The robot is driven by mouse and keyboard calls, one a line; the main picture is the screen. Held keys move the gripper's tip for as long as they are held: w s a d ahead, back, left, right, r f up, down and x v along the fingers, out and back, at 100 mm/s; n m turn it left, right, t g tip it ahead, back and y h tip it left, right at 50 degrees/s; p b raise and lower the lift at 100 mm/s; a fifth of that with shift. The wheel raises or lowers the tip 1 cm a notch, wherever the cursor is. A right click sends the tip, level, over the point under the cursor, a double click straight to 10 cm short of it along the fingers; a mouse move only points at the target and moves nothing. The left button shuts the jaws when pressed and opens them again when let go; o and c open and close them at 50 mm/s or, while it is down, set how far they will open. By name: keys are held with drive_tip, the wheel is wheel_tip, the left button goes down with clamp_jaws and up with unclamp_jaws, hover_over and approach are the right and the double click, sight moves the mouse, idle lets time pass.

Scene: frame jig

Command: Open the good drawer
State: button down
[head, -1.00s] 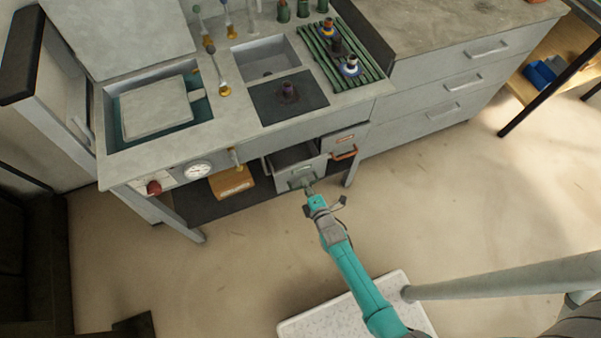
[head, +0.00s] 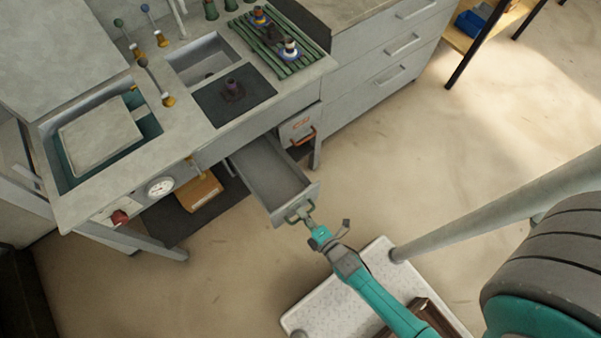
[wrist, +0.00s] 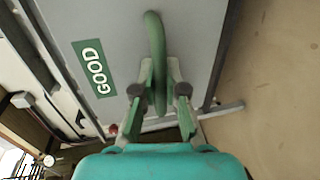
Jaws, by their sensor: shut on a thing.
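The good drawer (head: 273,177) is a grey drawer under the bench, pulled well out so its empty-looking inside shows in the head view. In the wrist view its grey front (wrist: 195,40) fills the middle and bears a green label reading GOOD (wrist: 94,69). Its green handle (wrist: 156,50) runs between the fingers of my gripper (wrist: 158,105). My gripper is shut on this handle; it also shows at the drawer front in the head view (head: 311,226).
A second drawer with an orange handle (head: 303,136) is beside it at right, closed. An orange-brown box (head: 199,190) sits under the bench at left. A bench leg (head: 317,152) stands right of the drawers. Open floor (head: 400,150) lies to the right.

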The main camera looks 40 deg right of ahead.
drive_tip(key=c, duration=1.2)
unclamp_jaws()
drive_tip(key=shift+s, duration=0.1)
drive_tip(key=v, duration=1.1)
drive_tip(key=shift+s, duration=0.4)
drive_tip(key=shift+r, duration=0.15)
drive_tip(key=s+r+m, duration=0.4)
drive_tip(key=r+m, duration=0.5)
drive_tip(key=r, duration=0.6)
drive_tip(key=s+r+m, duration=0.3)
drive_tip(key=r+m, duration=0.6)
drive_tip(key=r, duration=0.7)
drive_tip(key=shift+s+r+g, duration=0.25)
drive_tip(key=shift+s+g, duration=0.15)
